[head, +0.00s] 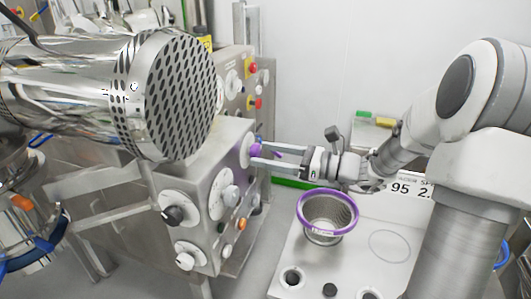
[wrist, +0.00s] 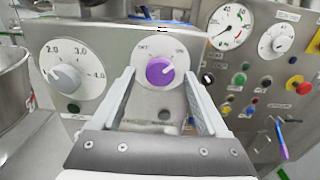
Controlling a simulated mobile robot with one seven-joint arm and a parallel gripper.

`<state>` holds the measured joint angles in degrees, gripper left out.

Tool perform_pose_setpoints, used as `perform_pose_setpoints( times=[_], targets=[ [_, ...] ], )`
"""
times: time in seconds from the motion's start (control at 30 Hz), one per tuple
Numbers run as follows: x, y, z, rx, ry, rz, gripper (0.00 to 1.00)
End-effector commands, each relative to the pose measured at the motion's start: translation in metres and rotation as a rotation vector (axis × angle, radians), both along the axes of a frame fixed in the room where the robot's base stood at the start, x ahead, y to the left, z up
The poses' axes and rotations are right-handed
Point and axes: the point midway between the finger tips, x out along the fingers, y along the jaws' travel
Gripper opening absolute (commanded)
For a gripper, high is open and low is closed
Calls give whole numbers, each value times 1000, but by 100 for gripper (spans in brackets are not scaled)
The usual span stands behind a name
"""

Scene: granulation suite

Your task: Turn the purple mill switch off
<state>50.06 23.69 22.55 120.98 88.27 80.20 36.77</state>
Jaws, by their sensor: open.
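The purple mill switch (wrist: 160,71) is a round knob on a white dial on the front of a steel control box. In the wrist view, its white pointer mark leans to the upper right, toward the right-hand label, which seems to read ON; the left label seems to read OFF. In the head view the purple knob (head: 256,150) is partly hidden by my fingers. My gripper (head: 252,157) is open at the panel. In the wrist view its fingers (wrist: 160,77) stand either side of the knob, with gaps showing; I cannot tell how deep they reach.
A grey dial (wrist: 66,78) sits left of the switch. A panel with gauges and colored buttons (wrist: 240,80) stands to the right. A large perforated steel cylinder (head: 180,95) overhangs the box. A purple-rimmed sieve basket (head: 328,212) stands on the white worktop below my arm.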

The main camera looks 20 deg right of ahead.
Motion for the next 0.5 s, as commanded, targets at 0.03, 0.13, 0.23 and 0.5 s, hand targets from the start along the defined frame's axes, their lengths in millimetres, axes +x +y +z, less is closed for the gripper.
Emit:
perform_pose_setpoints(
  times=[0.03,0.13,0.23,0.5],
  targets=[
    [2,3,0,1,-1,2,77],
    [4,6,0,1,-1,0,77],
    [4,6,0,1,-1,0,77],
    [4,6,0,0,0,0,54]
  ],
)
